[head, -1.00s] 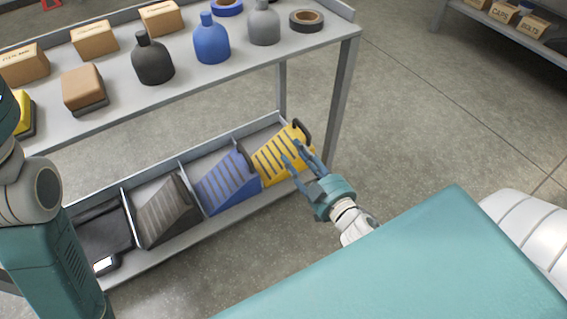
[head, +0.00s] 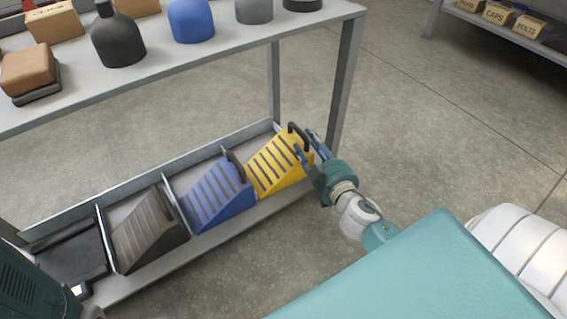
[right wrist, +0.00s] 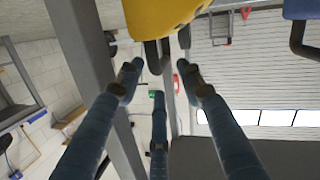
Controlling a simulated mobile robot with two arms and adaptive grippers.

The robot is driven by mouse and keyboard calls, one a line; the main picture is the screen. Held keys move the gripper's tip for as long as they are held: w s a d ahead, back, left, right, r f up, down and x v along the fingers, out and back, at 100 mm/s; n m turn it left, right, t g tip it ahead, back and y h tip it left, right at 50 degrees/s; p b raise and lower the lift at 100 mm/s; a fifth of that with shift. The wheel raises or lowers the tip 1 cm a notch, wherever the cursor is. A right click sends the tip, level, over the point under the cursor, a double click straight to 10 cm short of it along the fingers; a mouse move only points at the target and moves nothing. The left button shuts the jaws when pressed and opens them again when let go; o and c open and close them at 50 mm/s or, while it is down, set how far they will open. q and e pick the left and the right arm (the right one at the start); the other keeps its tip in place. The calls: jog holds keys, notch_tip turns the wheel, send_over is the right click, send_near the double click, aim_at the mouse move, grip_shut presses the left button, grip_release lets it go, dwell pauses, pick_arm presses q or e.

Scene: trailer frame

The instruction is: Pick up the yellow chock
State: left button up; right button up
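The yellow chock (head: 277,163) sits in the rightmost bay of the lower shelf, its ribbed slope facing up, with a black handle (head: 297,131) at its upper right. My right gripper (head: 306,145) is at the chock's right side, fingers around the handle area. In the right wrist view the yellow chock (right wrist: 172,14) is at the top, and its dark handle (right wrist: 153,57) hangs just beyond the spread fingertips of the gripper (right wrist: 160,84). The fingers look open; I cannot tell whether any touches the handle. My left gripper is out of view.
A blue chock (head: 216,194) and a grey chock (head: 146,233) fill the bays to the left, divided by thin walls. A table leg (head: 343,85) rises close behind my right gripper. Bottles and boxes stand on the upper shelf (head: 200,66). The floor right is clear.

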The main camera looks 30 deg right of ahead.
aim_at(304, 137)
jog(key=b+x, duration=0.1)
jog(key=x, duration=0.2)
jog(key=shift+w+d+f, duration=0.1)
jog(key=shift+w, duration=0.2)
grip_shut()
jog(key=shift+r, duration=0.25)
